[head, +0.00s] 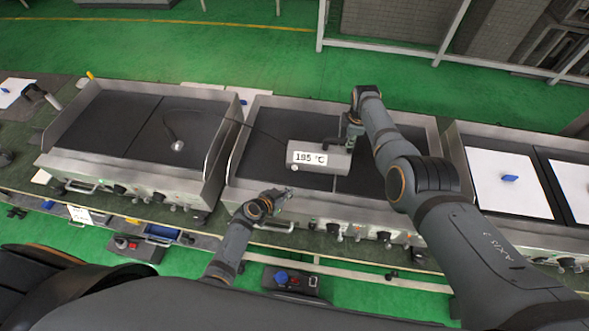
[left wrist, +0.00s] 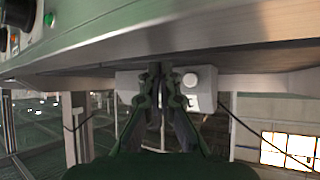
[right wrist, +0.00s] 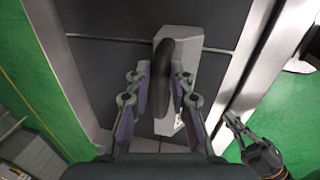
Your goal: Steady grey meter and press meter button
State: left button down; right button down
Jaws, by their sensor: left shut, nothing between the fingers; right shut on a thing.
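The grey meter (head: 318,168) stands on the middle hot plate with its display reading 195 °C. A round white button (head: 294,167) is at the lower left of its face; it also shows in the left wrist view (left wrist: 190,81). My right gripper (head: 352,138) is shut on the meter's dark curved handle, which shows between the fingers in the right wrist view (right wrist: 164,75). My left gripper (head: 285,192) is shut and empty, in front of and below the meter face. In the left wrist view its fingers (left wrist: 160,75) overlap the meter, beside the button; I cannot tell whether they touch.
A thin cable runs from the meter to a probe (head: 178,147) on the left griddle (head: 110,119). The middle griddle's front edge with knobs (head: 333,230) lies below my left gripper. Blue-tabbed white plates (head: 508,185) lie on the right griddle.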

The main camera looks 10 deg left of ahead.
aim_at(296, 171)
pick_arm(q)
jog(key=shift+w+a, duration=0.1)
jog(key=shift+w, duration=3.15)
jog(key=shift+w, duration=0.15)
jog(key=shift+w, duration=0.25)
jog(key=shift+w, duration=0.75)
jog(key=shift+s, duration=1.2)
jog(key=shift+s, duration=2.5)
